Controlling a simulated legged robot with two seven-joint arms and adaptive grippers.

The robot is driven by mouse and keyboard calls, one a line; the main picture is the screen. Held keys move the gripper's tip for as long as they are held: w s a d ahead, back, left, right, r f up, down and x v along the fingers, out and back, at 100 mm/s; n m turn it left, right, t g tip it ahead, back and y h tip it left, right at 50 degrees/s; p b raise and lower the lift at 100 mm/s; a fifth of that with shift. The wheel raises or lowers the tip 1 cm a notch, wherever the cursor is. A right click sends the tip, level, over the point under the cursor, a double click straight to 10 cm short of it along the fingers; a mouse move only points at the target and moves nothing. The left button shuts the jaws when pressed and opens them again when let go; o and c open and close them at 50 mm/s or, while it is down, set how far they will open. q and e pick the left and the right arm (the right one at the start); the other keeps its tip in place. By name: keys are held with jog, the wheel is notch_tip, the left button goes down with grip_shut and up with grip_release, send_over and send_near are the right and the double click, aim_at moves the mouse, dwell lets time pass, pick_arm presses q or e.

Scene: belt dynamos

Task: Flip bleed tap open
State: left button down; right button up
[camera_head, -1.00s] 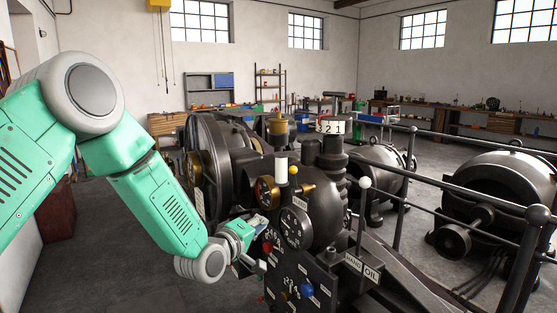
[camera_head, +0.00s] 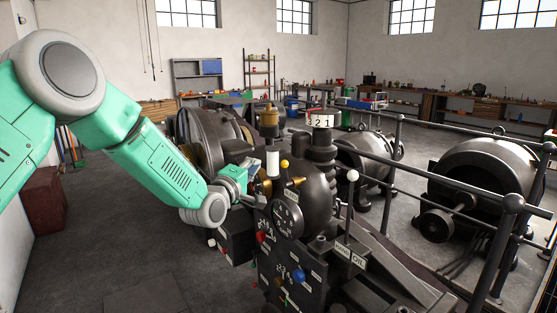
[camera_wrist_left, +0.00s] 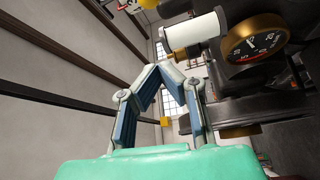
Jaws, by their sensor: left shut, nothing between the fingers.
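The bleed tap (camera_head: 297,181) is a small brass fitting above a plate that seems to read BLEED (camera_head: 291,196), on the dark machine body. A yellow ball (camera_head: 285,163) stands just above it; I cannot tell whether it is the tap's lever knob. My left gripper (camera_head: 257,201) is to the left of the tap, apart from it, in front of the brass-rimmed gauge. In the left wrist view its fingers (camera_wrist_left: 166,70) are closed together and empty. That view also shows a white cylinder (camera_wrist_left: 195,32) and the gauge (camera_wrist_left: 255,45). My right gripper is out of view.
A black dial (camera_head: 287,218) and a panel with a red knob (camera_head: 261,237) and a blue knob (camera_head: 298,275) are below. Open floor (camera_head: 130,240) lies left of the machine.

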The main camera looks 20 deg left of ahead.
pick_arm(q)
jog(key=w+d+p, duration=0.2)
jog(key=w+d, duration=0.2)
jog(key=shift+w+d+p, duration=0.25)
jog(key=shift+w+p, duration=0.1)
jog(key=shift+f, duration=0.1)
dwell(0.3)
